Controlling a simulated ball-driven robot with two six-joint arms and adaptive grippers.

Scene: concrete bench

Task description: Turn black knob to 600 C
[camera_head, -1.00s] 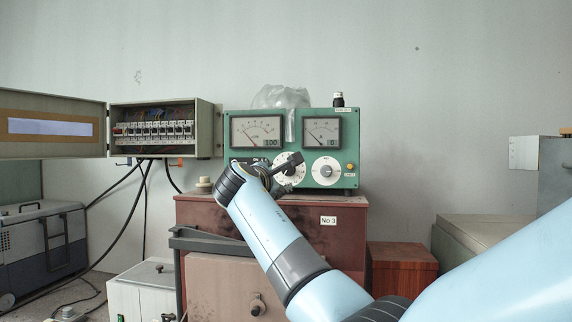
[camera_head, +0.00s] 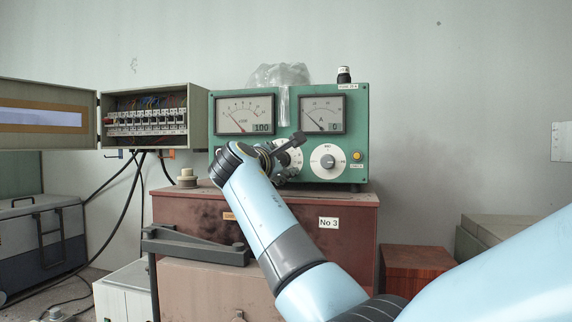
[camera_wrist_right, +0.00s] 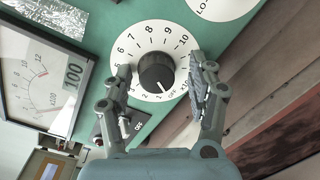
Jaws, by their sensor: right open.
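The black knob (camera_wrist_right: 157,72) sits on a white numbered dial (camera_wrist_right: 143,45) on the green panel. Its white mark points to the bottom of the picture, near the low end of the scale beside OFF. My right gripper (camera_wrist_right: 161,64) is open, with one finger on each side of the knob; I cannot tell whether they touch it. In the head view my right gripper (camera_head: 288,158) covers most of this dial. The left meter's display (camera_head: 262,128) reads 100. My left gripper is not in view.
A second white dial (camera_head: 328,162) with a knob sits to the right, below a meter (camera_head: 322,114) reading 0. The panel stands on a brown box (camera_head: 340,245). An open breaker box (camera_head: 153,117) hangs at left, with cables below.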

